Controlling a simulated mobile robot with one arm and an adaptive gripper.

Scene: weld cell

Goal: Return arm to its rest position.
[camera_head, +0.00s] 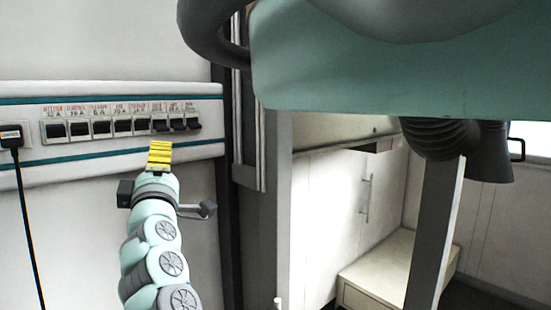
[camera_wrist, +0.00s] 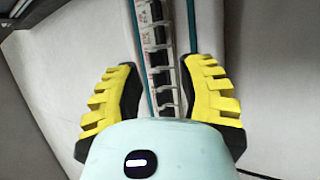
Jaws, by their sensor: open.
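My gripper (camera_head: 160,155) is raised in front of the breaker panel (camera_head: 125,142) on the wall, with its yellow fingers just below the row's right part in the head view. In the wrist view my gripper (camera_wrist: 160,90) shows two yellow fingers spread wide with nothing between them. Beyond the fingers, the row of dark switches (camera_wrist: 160,58) runs up the picture. The fingers appear apart from the switches, though the exact gap cannot be told.
A black plug with a cord (camera_head: 12,137) sits at the wall's left. A large teal hood (camera_head: 400,75) with a ribbed grey hose (camera_head: 440,137) hangs at upper right. A grey post (camera_head: 437,235) and a pale cabinet (camera_head: 385,275) stand at right.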

